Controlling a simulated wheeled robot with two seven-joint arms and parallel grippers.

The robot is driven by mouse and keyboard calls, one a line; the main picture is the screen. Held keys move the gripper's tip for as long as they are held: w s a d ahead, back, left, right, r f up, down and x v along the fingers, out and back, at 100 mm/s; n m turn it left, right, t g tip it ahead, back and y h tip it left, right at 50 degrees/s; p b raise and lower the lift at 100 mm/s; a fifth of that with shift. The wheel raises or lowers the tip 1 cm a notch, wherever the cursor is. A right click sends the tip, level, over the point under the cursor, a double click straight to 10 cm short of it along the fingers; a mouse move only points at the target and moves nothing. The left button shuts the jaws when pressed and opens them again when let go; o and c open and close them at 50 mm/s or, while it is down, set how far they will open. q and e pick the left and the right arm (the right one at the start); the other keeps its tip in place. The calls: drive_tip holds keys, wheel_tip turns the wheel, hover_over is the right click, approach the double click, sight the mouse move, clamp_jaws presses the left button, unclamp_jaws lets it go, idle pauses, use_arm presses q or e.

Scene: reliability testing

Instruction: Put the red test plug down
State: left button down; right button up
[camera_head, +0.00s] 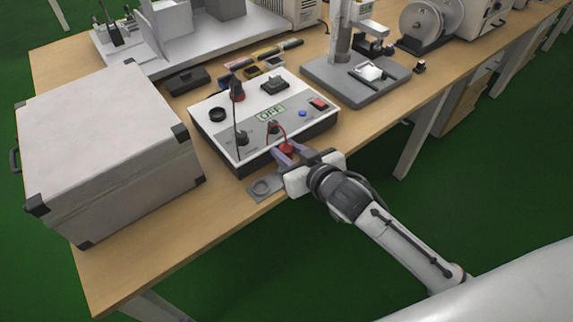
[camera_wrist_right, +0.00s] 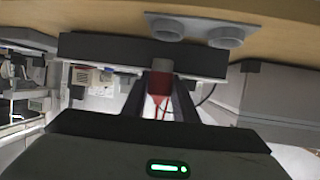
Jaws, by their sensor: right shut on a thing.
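My right gripper (camera_head: 284,154) is shut on the red test plug (camera_head: 287,149), in front of the white test box (camera_head: 220,121). The plug also shows in the right wrist view (camera_wrist_right: 161,84) between the two fingers, with a red lead running from it. A grey holder (camera_head: 266,186) with round cups lies at the table's front edge, just left of the gripper; its cups also show in the right wrist view (camera_wrist_right: 228,33). The plug appears apart from the holder. The box's display (camera_head: 271,113) reads OFF. My left gripper is in neither view.
A large grey case (camera_head: 105,150) stands left of the box. A grey stand (camera_head: 355,85) is at the back right. Small coloured items (camera_head: 265,52) lie behind the box. The wooden table (camera_head: 150,240) has a bare strip along its front edge.

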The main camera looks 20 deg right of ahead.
drive_tip(key=shift+f+b, duration=0.3)
drive_tip(key=shift+f, duration=1.85)
drive_tip(key=shift+f, duration=0.2)
drive_tip(key=o, duration=1.1)
drive_tip(key=shift+r, duration=0.3)
drive_tip(key=v, duration=1.1)
drive_tip(key=s+f+g, duration=0.1)
drive_tip(key=s+f, duration=0.4)
drive_tip(key=f, duration=0.1)
drive_tip(key=s+f+g, duration=0.2)
drive_tip(key=s+f, duration=0.4)
drive_tip(key=s+a+f+g, duration=0.1)
drive_tip(key=s+f, duration=0.4)
drive_tip(key=f, duration=0.2)
drive_tip(key=shift+s+a+g+p, duration=0.1)
drive_tip(key=shift+s+g+p, duration=0.15)
drive_tip(key=shift+g+p, duration=0.05)
